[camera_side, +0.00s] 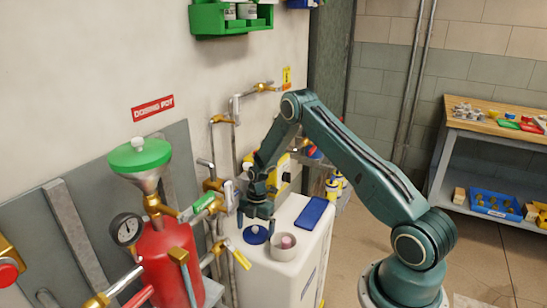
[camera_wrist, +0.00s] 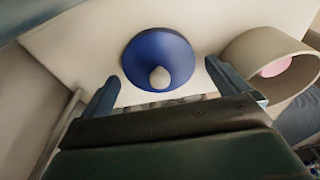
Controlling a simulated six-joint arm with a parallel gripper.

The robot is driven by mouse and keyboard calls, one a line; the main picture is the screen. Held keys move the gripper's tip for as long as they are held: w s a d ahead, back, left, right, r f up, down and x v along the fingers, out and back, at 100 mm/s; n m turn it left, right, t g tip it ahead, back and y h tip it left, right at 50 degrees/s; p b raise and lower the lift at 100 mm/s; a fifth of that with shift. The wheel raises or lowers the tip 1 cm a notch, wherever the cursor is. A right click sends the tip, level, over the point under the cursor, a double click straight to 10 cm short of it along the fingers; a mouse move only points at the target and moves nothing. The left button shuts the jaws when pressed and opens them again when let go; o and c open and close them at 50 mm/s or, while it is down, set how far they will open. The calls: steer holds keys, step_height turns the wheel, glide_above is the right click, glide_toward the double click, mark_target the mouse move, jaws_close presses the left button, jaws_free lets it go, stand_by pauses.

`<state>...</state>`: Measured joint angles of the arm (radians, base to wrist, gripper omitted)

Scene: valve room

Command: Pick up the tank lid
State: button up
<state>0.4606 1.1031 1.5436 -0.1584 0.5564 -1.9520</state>
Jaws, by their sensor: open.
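The tank lid is a round blue disc with a pale grey knob. It lies on the white top of the cabinet, in the side view (camera_side: 255,236) directly below my gripper (camera_side: 257,218). In the wrist view the lid (camera_wrist: 158,50) sits at the top middle, with its knob pointing toward me. My gripper (camera_wrist: 164,90) is open and empty, one finger to the left and one to the right of the lid. The fingers appear apart from the lid, a little above it.
A beige cup with something pink inside (camera_side: 286,245) stands close to the right of the lid. A dark blue flat pad (camera_side: 310,212) lies behind it. A red dosing pot (camera_side: 168,262) with a green funnel lid (camera_side: 140,156), brass pipes and a gauge (camera_side: 126,229) stand left.

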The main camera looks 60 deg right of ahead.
mark_target(256, 227)
steer(key=shift+f, duration=0.1)
stand_by(0.4)
steer(key=c, duration=0.9)
steer(key=shift+s+r, duration=0.2)
steer(key=shift+r, duration=0.25)
step_height(256, 227, up, 6)
steer(key=shift+r, duration=0.25)
steer(key=s, duration=1.9)
steer(key=shift+s+f, duration=0.2)
steer(key=shift+s, duration=0.1)
steer(key=shift+w, duration=0.1)
steer(key=w+a+r+n, duration=0.2)
steer(key=w+r+n, duration=0.1)
steer(key=w+r, duration=0.2)
steer(key=w, duration=0.2)
steer(key=shift+w+r, duration=0.2)
steer(key=shift+w, duration=0.2)
